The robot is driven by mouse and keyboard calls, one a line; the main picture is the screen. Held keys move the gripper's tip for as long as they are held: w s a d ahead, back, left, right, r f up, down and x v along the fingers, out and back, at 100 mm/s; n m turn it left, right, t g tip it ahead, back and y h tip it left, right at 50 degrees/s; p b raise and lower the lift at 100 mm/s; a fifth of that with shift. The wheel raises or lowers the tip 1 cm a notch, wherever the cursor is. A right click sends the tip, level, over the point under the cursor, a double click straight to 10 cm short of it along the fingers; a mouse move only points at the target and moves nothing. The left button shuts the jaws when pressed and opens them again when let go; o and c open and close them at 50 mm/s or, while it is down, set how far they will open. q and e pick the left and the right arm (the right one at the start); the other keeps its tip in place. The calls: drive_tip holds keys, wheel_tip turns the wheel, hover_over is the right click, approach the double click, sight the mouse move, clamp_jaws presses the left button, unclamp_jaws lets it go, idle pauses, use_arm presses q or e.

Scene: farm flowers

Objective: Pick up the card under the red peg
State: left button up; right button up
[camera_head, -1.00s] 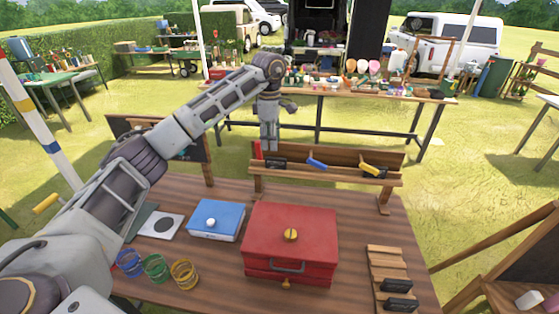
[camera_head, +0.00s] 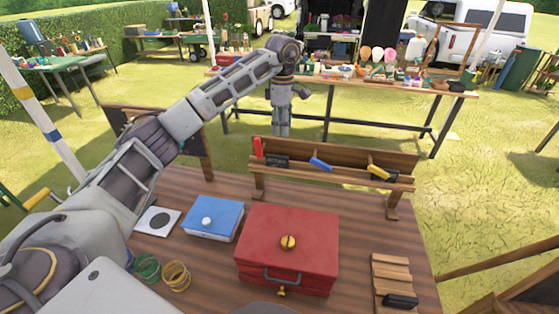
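The wooden peg rack (camera_head: 340,187) stands at the back of the table. A red peg (camera_head: 257,146) stands at its left end, with a small black card (camera_head: 275,161) beside and just below it. A blue peg (camera_head: 321,164) leans in the middle, and a yellow peg (camera_head: 378,172) at the right has a dark card by it. My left gripper (camera_head: 281,132) points down just above the black card by the red peg, seemingly empty. Its finger gap is too small to make out. My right gripper is not in view.
A red box (camera_head: 288,250) with a yellow knob and a blue box (camera_head: 212,219) stand in front of the rack. Green and yellow wire rings (camera_head: 162,272) lie at left. A slatted wooden holder (camera_head: 389,270) with a black card (camera_head: 400,301) is at right.

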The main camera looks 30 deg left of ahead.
use_arm(q)
drive_tip(key=shift+s, duration=0.1)
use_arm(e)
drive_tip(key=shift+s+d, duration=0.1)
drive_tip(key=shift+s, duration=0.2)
use_arm(q)
drive_tip(key=p, duration=0.1)
approach(282, 157)
drive_tip(key=shift+s+f, duration=0.1)
drive_tip(key=shift+f, duration=2.45)
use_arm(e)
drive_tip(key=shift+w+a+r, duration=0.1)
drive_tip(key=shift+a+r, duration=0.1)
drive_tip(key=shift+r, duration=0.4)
use_arm(q)
drive_tip(key=shift+f, duration=0.1)
drive_tip(key=shift+a+f+p, duration=0.1)
drive_tip(key=shift+f+p, duration=0.45)
drive_tip(key=shift+f, duration=0.35)
drive_tip(key=shift+w+f+p, duration=0.2)
drive_tip(key=shift+f+p, duration=0.15)
drive_tip(key=shift+f, duration=1.2)
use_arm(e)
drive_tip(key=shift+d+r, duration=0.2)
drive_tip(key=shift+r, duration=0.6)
use_arm(q)
clamp_jaws()
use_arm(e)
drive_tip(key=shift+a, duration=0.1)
